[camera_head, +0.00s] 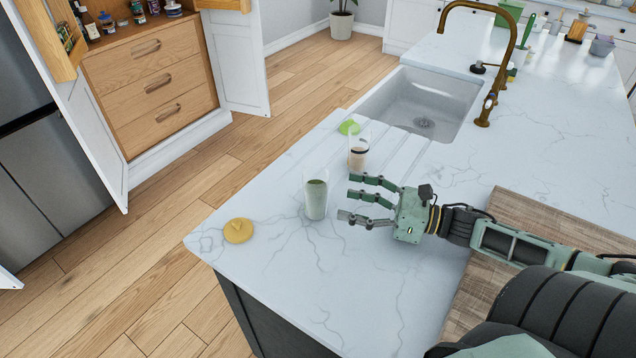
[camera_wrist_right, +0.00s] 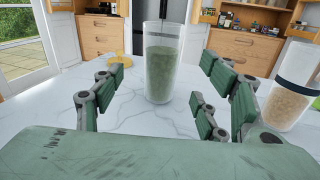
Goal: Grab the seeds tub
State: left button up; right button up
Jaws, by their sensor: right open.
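A clear tub filled with green grains (camera_head: 316,200) stands upright on the white marble counter; it also shows in the right wrist view (camera_wrist_right: 161,75). A second clear tub with pale beige grains (camera_head: 358,158) stands behind it, near the sink; it is at the right in the wrist view (camera_wrist_right: 285,105). No label tells which is the seeds tub. My right gripper (camera_head: 351,197) is open and empty, its fingers pointing left at the green-filled tub. In the wrist view that tub is centred between the spread fingers, just beyond them. My left gripper is out of view.
A yellow lid (camera_head: 238,231) lies near the counter's left corner. A green lid (camera_head: 349,127) lies behind the beige tub. The sink (camera_head: 420,100) and brass tap (camera_head: 487,108) are further back. A wooden board (camera_head: 475,270) lies under my right arm.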

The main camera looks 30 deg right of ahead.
aim_at(322, 195)
jog(key=shift+w+d+f, duration=0.15)
jog(key=shift+f, duration=0.1)
jog(key=shift+w, duration=0.15)
jog(key=shift+w+a+r, duration=0.2)
jog(key=shift+w+a, duration=0.25)
jog(key=shift+a, duration=0.2)
jog(key=shift+w+a, duration=0.35)
jog(key=shift+w, duration=0.05)
jog(key=p+x, duration=0.1)
jog(key=x, duration=0.2)
jog(key=shift+w+a+f, duration=0.15)
jog(key=shift+w, duration=0.15)
jog(key=shift+w+a+f, duration=0.1)
jog(key=shift+w+a, duration=0.2)
jog(key=shift+a, duration=0.05)
jog(key=shift+c, duration=0.3)
